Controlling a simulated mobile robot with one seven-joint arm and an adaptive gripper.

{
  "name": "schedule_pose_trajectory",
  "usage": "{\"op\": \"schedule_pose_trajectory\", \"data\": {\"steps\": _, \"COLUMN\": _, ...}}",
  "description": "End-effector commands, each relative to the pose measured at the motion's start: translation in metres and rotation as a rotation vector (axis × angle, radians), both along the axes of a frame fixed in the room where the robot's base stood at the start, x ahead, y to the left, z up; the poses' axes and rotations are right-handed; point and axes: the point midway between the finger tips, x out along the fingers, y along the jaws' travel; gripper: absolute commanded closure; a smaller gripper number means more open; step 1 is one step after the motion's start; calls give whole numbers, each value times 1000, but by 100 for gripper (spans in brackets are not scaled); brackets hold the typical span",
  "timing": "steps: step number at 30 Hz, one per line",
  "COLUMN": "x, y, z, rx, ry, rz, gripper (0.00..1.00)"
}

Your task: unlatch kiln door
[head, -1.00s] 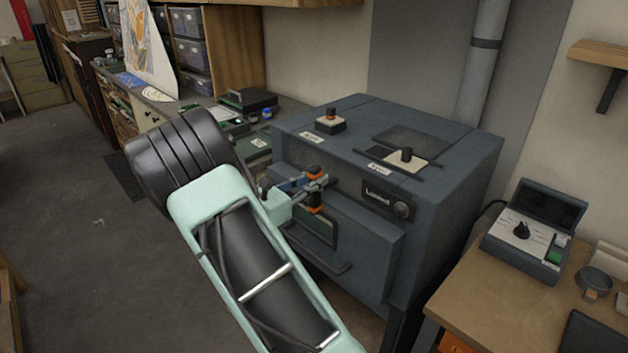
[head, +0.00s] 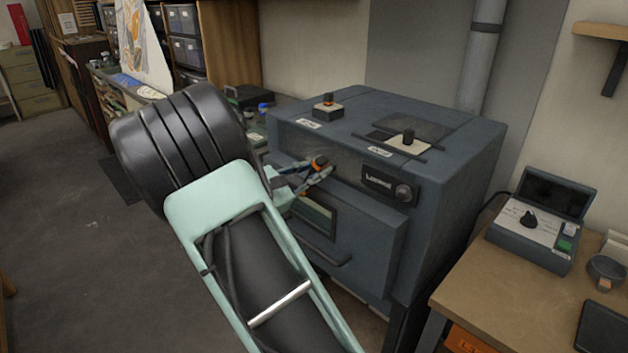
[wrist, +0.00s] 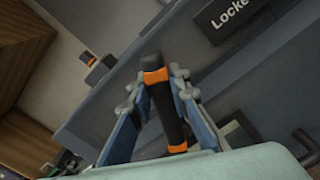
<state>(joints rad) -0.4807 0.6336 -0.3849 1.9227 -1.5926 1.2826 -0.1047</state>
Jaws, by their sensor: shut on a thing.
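The kiln (head: 462,185) is a dark blue-grey box with a front door (head: 365,238). A latch handle (head: 320,161), black with orange bands, is at the upper left of its front. My gripper (head: 314,178) is at this handle, its fingers partly hidden behind my wrist. In the wrist view, the handle (wrist: 170,118) lies between the two fingers of my gripper (wrist: 160,88), which is shut on it. A dark plate (head: 388,189) with a round knob is right of the handle; the wrist view shows part of its lettering (wrist: 222,18), reading "Locke".
A bar handle (head: 322,250) crosses the lower door. Two small controls (head: 328,108) (head: 408,143) stand on the kiln top. A wooden table (head: 490,290) with a control box (head: 535,232) stands at right.

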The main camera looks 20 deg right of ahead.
Motion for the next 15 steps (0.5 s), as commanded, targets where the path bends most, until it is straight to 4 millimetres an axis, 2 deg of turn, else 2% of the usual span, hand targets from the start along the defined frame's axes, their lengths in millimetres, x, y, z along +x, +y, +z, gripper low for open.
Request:
{"op": "schedule_pose_trajectory", "data": {"steps": 1, "x": -1, "y": 0, "z": -9, "rx": 16, "ry": -46, "rz": 1, "gripper": 100}}
{"op": "schedule_pose_trajectory", "data": {"steps": 15, "x": -13, "y": -5, "z": -22, "rx": 169, "ry": -466, "rz": -1, "gripper": 100}}
